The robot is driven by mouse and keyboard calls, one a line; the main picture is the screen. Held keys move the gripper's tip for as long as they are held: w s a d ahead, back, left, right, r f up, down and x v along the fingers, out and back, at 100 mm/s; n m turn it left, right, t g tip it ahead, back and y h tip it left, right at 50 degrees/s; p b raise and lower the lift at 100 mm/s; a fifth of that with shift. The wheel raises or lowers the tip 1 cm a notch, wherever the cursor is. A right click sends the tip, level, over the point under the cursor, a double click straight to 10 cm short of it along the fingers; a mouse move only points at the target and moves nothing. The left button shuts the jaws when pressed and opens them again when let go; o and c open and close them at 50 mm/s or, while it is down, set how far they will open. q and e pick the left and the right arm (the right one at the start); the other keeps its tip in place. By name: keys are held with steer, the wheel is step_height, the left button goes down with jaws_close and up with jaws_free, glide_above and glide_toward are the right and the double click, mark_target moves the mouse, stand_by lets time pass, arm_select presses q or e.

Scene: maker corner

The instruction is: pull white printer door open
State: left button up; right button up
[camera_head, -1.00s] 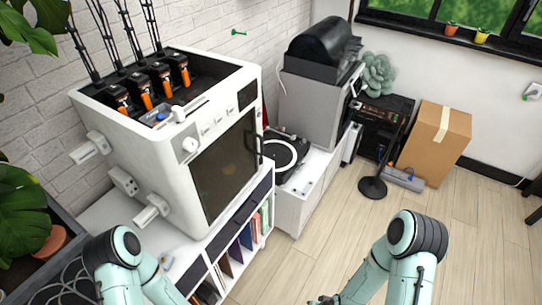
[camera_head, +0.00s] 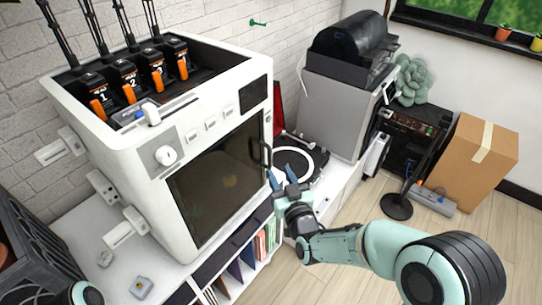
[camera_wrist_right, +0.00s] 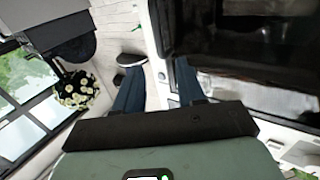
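The white printer (camera_head: 140,180) stands on a white cabinet at the left of the head view. Its dark-windowed door (camera_head: 215,185) looks closed, with a black vertical handle (camera_head: 266,156) on its right edge. My right gripper (camera_head: 282,178) is open, its two blue fingers pointing up just below and right of the handle. I see no contact with the handle. In the right wrist view the open fingers (camera_wrist_right: 158,88) show apart, and the dark door (camera_wrist_right: 250,85) fills the upper right. Only a piece of my left arm shows at the bottom left; its gripper is out of view.
A turntable (camera_head: 297,163) sits right behind my right gripper. A grey machine with a black top (camera_head: 335,105) stands beyond it. Books (camera_head: 245,252) fill the shelf below the printer. A cardboard box (camera_head: 475,165) and a black stand (camera_head: 397,206) are on the floor at right.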

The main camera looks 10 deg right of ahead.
mark_target(270, 154)
arm_select(q)
steer(key=shift+w+r+p, duration=0.25)
steer(key=shift+r+p, duration=0.15)
steer(key=shift+r, duration=0.15)
steer(key=shift+w+r+p, duration=0.25)
steer(key=shift+r+p, duration=0.15)
steer(key=shift+r, duration=0.1)
arm_select(e)
steer(key=w, duration=0.8)
steer(key=shift+w+a, duration=0.2)
steer(key=shift+a, duration=0.1)
jaws_close()
